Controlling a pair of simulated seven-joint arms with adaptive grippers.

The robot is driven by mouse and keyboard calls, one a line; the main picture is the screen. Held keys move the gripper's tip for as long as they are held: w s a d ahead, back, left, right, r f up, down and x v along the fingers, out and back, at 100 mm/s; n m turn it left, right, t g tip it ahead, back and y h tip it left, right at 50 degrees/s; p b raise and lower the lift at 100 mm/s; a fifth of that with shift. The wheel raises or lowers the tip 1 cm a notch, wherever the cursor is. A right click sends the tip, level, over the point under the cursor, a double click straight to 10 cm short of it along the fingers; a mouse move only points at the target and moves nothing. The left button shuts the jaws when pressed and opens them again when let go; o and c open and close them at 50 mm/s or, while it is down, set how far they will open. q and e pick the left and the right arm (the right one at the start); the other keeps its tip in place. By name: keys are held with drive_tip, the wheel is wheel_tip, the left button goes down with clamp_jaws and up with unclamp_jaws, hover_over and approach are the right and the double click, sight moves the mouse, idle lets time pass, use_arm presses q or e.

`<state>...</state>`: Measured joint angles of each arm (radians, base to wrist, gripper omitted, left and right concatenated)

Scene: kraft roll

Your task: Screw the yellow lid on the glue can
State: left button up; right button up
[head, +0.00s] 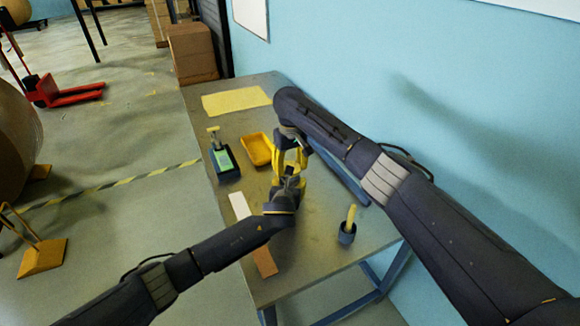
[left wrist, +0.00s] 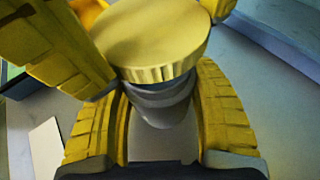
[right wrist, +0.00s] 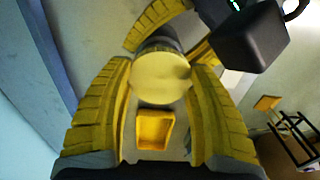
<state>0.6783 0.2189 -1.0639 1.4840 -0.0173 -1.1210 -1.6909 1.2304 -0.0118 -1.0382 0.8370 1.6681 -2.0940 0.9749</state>
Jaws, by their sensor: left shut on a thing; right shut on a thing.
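The yellow lid (left wrist: 150,40) is a round disc with a ribbed rim. It also shows face-on in the right wrist view (right wrist: 160,78). The grey glue can (left wrist: 158,103) is below it, partly hidden by the lid. My left gripper (head: 287,176) is shut on the can, a finger on each side. My right gripper (head: 290,153) is shut on the lid from above. The lid lies over the can's top, roughly in line with it. I cannot tell whether the threads are engaged. In the head view, my grippers hide most of both.
The grey table (head: 290,272) holds a yellow tray (head: 257,149), a dark device with a green face (head: 224,160), a yellow sheet (head: 236,101) and a dark cup with a yellow stick (head: 347,233). A pale strip (head: 239,206) lies by the left edge. The blue wall borders the right.

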drive_tip(key=shift+f, duration=0.15)
drive_tip(key=shift+f, duration=0.75)
drive_tip(key=shift+f, duration=0.6)
use_arm(q)
clamp_jaws()
use_arm(e)
drive_tip(key=o, duration=0.8)
drive_tip(key=shift+a, duration=0.1)
drive_tip(key=shift+r, duration=2.3)
drive_tip(key=o, duration=0.4)
